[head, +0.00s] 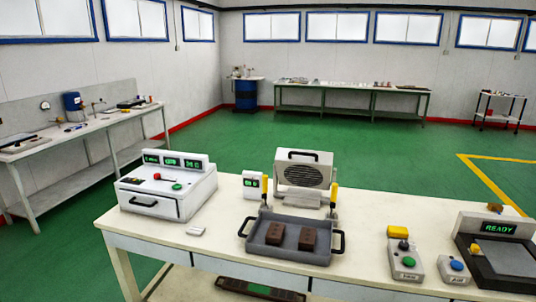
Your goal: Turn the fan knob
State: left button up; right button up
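The fan (303,176) is a beige box with a round dark grille and a black handle on top. It stands upright near the back edge of the table, behind the tray. I cannot make out a knob on it at this size. A small white box (252,186) with a green display stands just left of the fan. Neither of my grippers is in view.
A grey tray (273,252) with black side handles holds two brown blocks (308,239). Two upright yellow-handled parts (333,195) stand between tray and fan. A white control unit (166,186) is at left; button boxes (404,259) and a READY display unit (497,229) are at right.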

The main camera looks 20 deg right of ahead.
aim_at(403, 245)
jog(key=z, duration=1.7)
